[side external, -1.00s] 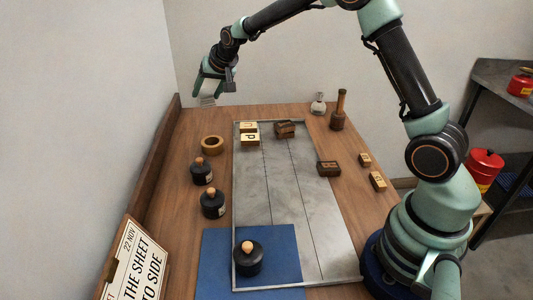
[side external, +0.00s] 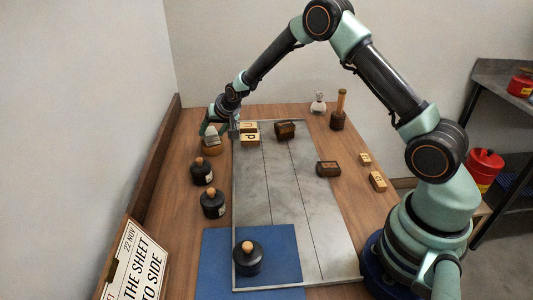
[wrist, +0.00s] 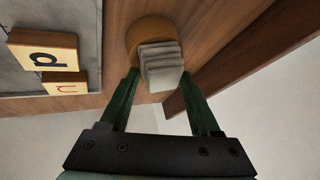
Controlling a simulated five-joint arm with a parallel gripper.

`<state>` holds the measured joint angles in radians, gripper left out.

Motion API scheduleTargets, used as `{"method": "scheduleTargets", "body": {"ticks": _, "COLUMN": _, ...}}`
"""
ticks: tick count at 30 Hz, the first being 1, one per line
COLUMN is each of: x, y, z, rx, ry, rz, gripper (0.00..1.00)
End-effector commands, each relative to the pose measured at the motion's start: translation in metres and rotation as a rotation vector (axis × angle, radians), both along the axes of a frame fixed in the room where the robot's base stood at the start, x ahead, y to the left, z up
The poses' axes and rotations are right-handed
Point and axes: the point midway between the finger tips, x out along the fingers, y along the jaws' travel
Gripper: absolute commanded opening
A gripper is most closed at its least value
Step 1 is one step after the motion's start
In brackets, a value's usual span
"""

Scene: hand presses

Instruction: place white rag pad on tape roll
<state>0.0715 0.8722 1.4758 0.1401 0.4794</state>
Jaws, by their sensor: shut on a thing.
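The white rag pad (side external: 212,139) is a small, pale, layered pad, held between the fingers of my gripper (side external: 214,131). In the wrist view the pad (wrist: 161,68) lies between the fingertips of my gripper (wrist: 159,76). The tape roll (side external: 211,149) is a tan ring on the table's far left. In the wrist view the pad covers part of the tape roll (wrist: 141,32). The pad is right over the roll; I cannot tell whether it touches it. The roll's hole is hidden.
Wooden letter blocks (side external: 250,140) stand on the grey slab (side external: 290,205) just right of the roll. Black knobbed pots (side external: 202,171) stand nearer along the left side. A wooden ledge (side external: 150,180) borders the left edge. A blue mat (side external: 215,262) lies in front.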

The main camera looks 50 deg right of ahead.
Motion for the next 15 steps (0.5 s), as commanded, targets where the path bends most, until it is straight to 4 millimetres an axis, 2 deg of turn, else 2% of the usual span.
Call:
{"method": "scheduleTargets", "body": {"ticks": 7, "x": 0.0001, "y": -0.0001, "z": -0.0021, "rx": 0.000, "ry": 0.000, "rz": 0.000, "gripper": 0.09}}
{"method": "scheduleTargets", "body": {"ticks": 8, "x": 0.0001, "y": 0.0001, "z": -0.0021, "rx": 0.000, "ry": 0.000, "rz": 0.000, "gripper": 0.71}}
{"method": "scheduleTargets", "body": {"ticks": 9, "x": 0.0001, "y": 0.0000, "z": -0.0018, "rx": 0.000, "ry": 0.000, "rz": 0.000, "gripper": 0.86}}
{"method": "scheduleTargets", "body": {"ticks": 10, "x": 0.0001, "y": 0.0000, "z": -0.0018, "rx": 0.000, "ry": 0.000, "rz": 0.000, "gripper": 0.94}}
{"method": "scheduleTargets", "body": {"ticks": 15, "x": 0.0001, "y": 0.0000, "z": -0.0016, "rx": 0.000, "ry": 0.000, "rz": 0.000, "gripper": 0.94}}
